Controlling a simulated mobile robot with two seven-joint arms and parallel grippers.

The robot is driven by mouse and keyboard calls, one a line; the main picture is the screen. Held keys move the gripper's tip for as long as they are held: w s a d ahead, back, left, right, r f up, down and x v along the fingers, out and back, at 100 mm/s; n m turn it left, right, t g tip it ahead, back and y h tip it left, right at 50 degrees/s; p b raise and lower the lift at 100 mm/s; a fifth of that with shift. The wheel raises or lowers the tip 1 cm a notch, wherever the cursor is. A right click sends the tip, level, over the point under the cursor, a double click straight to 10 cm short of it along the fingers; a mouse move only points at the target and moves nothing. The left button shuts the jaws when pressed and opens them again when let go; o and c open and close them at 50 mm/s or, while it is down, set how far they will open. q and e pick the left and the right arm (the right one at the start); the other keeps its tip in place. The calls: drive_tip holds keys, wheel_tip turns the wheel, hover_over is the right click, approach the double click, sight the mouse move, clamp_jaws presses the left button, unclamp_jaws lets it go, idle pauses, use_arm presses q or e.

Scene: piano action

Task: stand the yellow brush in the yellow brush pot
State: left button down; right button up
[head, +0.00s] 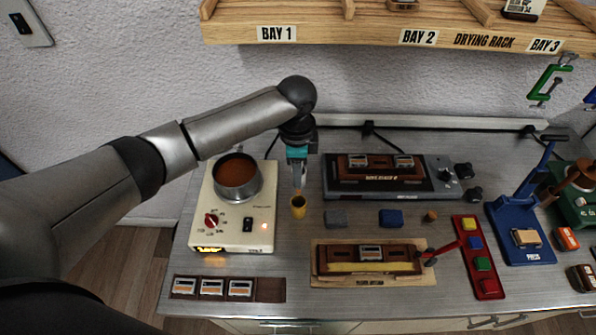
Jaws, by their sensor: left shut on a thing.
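The yellow brush pot (298,210) is a small cup standing on the grey bench, just right of the hot-plate unit. My left gripper (298,180) points down right above the pot and is shut on the yellow brush (298,194). Only a little of the brush shows between the fingers and the pot's mouth. The rest is hidden by the gripper. I cannot tell whether the brush's lower end is inside the pot or just over it. My right gripper is not in view.
A pot of brown liquid (237,180) sits on the cream hot-plate unit (259,212) at left. A wooden board (328,283) is in front, a dark device (345,186) behind. The drying rack (340,35) hangs above.

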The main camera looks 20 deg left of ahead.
sight(298, 192)
use_arm(q)
drive_tip(key=shift+f+b, duration=1.5)
drive_tip(key=shift+f, duration=0.2)
drive_tip(key=shift+f+b, duration=1.2)
drive_tip(key=shift+f, duration=1.15)
drive_tip(key=c, duration=0.7)
unclamp_jaws()
drive_tip(key=shift+o, duration=0.2)
wheel_tip(298, 192, up, 15)
drive_tip(key=shift+a+r+p, duration=0.1)
drive_tip(key=shift+r+p, duration=0.05)
drive_tip(key=shift+p, duration=0.4)
drive_tip(key=shift+s, duration=0.1)
